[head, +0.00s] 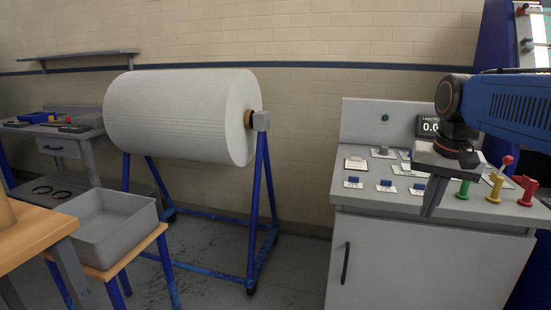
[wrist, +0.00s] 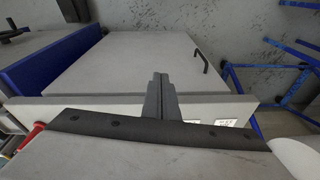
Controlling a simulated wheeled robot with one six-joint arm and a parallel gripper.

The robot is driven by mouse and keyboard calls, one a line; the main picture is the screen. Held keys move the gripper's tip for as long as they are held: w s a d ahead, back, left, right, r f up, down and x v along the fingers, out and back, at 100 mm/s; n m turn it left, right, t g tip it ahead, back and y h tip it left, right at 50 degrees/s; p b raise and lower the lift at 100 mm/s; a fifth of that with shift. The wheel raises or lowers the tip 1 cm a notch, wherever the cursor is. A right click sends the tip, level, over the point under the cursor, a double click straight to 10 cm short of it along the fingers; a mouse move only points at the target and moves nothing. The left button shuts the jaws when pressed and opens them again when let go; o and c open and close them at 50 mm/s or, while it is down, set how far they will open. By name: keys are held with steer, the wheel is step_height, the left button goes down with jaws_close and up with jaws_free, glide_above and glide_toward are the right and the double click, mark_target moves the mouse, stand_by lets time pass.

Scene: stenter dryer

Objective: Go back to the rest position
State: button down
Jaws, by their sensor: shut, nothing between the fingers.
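My gripper (head: 430,208) hangs from my blue arm at the right of the head view, in front of the control console (head: 365,225). Its dark fingers point down and overlap the console's front edge in the picture. In the wrist view the fingers (wrist: 158,84) are together at the centre, with nothing between them. Below them in the picture is my gripper's own dark bar with its bolts. The console's cabinet door shows beyond the fingers.
Red, yellow and green levers (head: 495,182) stand on the console near my arm. A small display (head: 429,126) is partly hidden by my arm. A white fabric roll (head: 180,115) on a blue stand is left of the console. A grey bin (head: 115,232) is at lower left. Bare floor lies between.

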steer(key=s+a+f+n+t, duration=0.1)
steer(key=s+a+f+n, duration=0.1)
steer(key=s+f, duration=0.6)
steer(key=s+a+f+n+t, duration=0.1)
steer(key=s+a+f, duration=0.3)
steer(key=s+f, duration=0.4)
steer(key=shift+f+n+t, duration=0.3)
steer(key=shift+n, duration=0.6)
steer(key=shift+r, duration=0.1)
